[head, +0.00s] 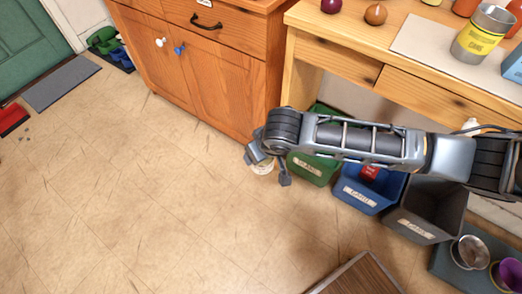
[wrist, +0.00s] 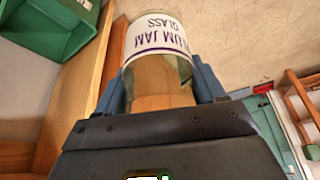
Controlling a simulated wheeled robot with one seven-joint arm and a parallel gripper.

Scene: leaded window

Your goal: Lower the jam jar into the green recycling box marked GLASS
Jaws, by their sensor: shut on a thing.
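The jam jar (wrist: 157,55) is clear glass with a white label reading PLUM JAM and GLASS, upside down in the wrist view. My gripper (wrist: 160,88) is shut on it, one finger on each side. In the head view my gripper (head: 267,170) holds the jar (head: 262,168) just left of the green recycling box (head: 314,170), in front of the wooden cabinet, not over the box opening. The green box carries a pale label and its top is partly hidden by my arm. The box also shows at the wrist view's top left (wrist: 55,30).
A blue box (head: 365,195) with a red item in it and a dark grey box (head: 425,218) stand right of the green box. A bench (head: 345,60) overhangs behind them. A grey mat with bowls lies at the lower right. The floor (head: 150,200) to the left is clear.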

